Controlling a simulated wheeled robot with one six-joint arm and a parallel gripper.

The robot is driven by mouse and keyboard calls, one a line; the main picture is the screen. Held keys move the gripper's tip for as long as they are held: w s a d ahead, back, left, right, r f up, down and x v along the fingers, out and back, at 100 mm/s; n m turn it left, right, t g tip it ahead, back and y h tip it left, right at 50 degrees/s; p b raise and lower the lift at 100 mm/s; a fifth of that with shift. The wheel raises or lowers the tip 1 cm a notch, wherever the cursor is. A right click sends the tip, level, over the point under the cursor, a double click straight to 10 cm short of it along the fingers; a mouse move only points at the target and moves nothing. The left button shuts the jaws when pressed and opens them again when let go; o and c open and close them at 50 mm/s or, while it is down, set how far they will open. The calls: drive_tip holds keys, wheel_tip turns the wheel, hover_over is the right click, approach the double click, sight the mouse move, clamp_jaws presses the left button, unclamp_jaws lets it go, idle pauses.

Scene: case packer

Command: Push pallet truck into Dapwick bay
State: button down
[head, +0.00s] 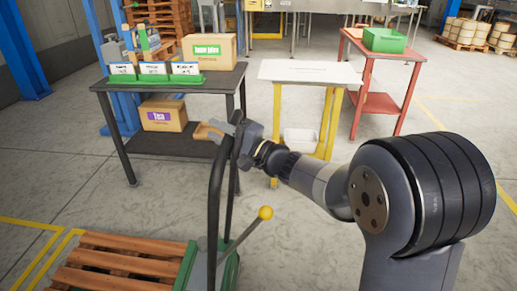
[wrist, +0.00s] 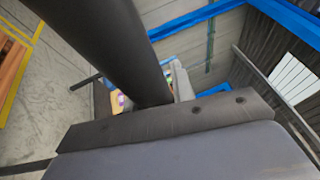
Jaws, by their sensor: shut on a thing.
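The pallet truck shows at the bottom of the head view, with a tall black handle (head: 215,205), a green body (head: 230,272) and a lever with a yellow knob (head: 265,212). A brown wooden pallet (head: 115,262) sits at its left, apparently on the truck; the forks are hidden. My gripper (head: 238,136) is shut on the upper part of the handle. In the wrist view, the dark handle tube (wrist: 110,45) runs down behind my gripper's dark finger (wrist: 170,122). No bay sign naming Dapwick is readable.
Yellow floor lines (head: 30,224) lie left of the pallet. Ahead stand a dark table (head: 225,80) with cartons, a yellow-legged table (head: 310,72) and a red table (head: 382,60) with a green box (head: 384,40). Bare floor lies between the pallet and the tables.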

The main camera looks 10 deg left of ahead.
drive_tip(key=a+b, duration=0.7)
drive_tip(key=a, duration=1)
drive_tip(key=shift+a+f, duration=0.35)
drive_tip(key=shift+f, duration=0.1)
drive_tip(key=shift+s, duration=0.1)
drive_tip(key=c, duration=1.3)
unclamp_jaws()
drive_tip(key=shift+r, duration=0.15)
drive_tip(key=shift+o, duration=0.5)
drive_tip(key=shift+r, duration=0.1)
drive_tip(key=shift+d, duration=0.15)
drive_tip(key=v, duration=1)
drive_tip(key=shift+s+d, duration=0.2)
drive_tip(key=shift+d, duration=0.05)
